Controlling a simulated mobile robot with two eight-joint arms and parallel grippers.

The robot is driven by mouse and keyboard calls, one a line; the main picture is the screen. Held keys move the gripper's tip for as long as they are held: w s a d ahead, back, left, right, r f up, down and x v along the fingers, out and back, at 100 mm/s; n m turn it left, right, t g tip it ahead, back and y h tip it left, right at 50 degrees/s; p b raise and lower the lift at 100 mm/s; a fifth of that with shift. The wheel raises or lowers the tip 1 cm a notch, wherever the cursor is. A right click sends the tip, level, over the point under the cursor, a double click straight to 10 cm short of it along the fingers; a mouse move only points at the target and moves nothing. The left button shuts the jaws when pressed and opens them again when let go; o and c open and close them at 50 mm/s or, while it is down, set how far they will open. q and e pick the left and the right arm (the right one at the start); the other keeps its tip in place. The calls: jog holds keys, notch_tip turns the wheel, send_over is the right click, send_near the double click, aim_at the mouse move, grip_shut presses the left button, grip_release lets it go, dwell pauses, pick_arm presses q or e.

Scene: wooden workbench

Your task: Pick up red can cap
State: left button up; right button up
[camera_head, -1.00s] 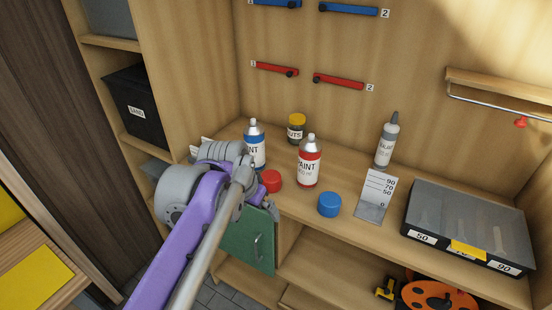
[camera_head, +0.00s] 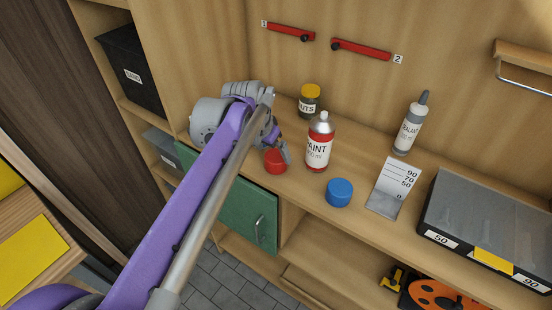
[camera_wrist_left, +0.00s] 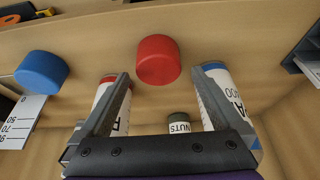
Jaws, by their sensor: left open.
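The red can cap (camera_head: 275,161) sits on the workbench top near its front edge, left of the red paint can (camera_head: 319,143). In the left wrist view the red cap (camera_wrist_left: 158,60) is centred just beyond the fingertips. My left gripper (camera_head: 284,152) is open and empty, right by the cap on its far side. Its two fingers (camera_wrist_left: 159,78) are spread wide in the left wrist view, with the cap ahead of the gap between them. My left arm hides the blue paint can in the head view; it shows in the left wrist view (camera_wrist_left: 218,88). My right gripper is not in view.
A blue cap (camera_head: 339,192) sits to the right of the red cap. A nuts jar (camera_head: 308,101) stands behind, a sealant bottle (camera_head: 409,125) and a marked stand (camera_head: 393,185) further right. A divided case (camera_head: 480,235) lies at the far right. A green door (camera_head: 240,210) is below.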

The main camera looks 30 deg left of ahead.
aim_at(275, 156)
pick_arm(q)
jog(key=x, duration=0.4)
jog(key=shift+d, duration=0.1)
jog(key=c, duration=1.2)
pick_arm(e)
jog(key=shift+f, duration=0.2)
pick_arm(q)
jog(key=shift+o, duration=0.2)
